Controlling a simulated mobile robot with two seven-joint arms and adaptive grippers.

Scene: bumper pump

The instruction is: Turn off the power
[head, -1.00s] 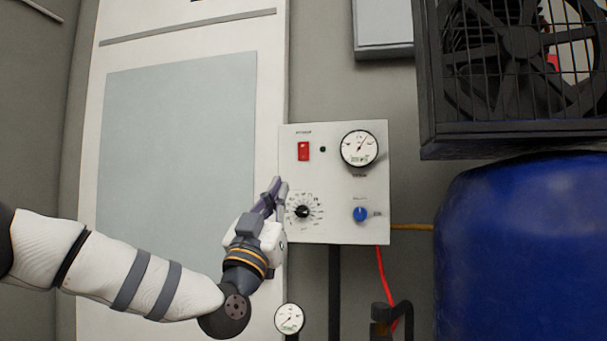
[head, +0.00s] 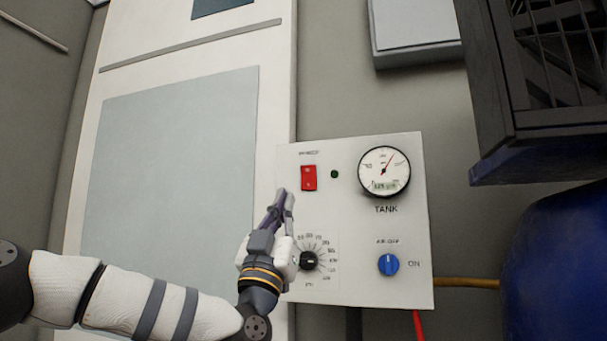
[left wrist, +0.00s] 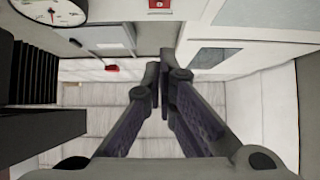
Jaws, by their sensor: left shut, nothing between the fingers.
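A white control panel (head: 350,220) is on the grey wall in the head view. A red rocker switch (head: 309,178) sits at its upper left, beside a small dark indicator (head: 334,174). The red switch also shows at the top edge of the left wrist view (left wrist: 160,4). My left gripper (head: 284,194) is shut and empty, its fingertips pointing up just below and left of the red switch. Whether they touch the panel is unclear. Its fingers show closed together in the left wrist view (left wrist: 162,72). My right gripper is not in view.
The panel also carries a tank gauge (head: 384,171), a black dial (head: 308,260) and a blue knob (head: 388,264). A blue tank (head: 560,270) and a dark caged unit (head: 545,90) stand at right. A grey box (head: 415,30) hangs above.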

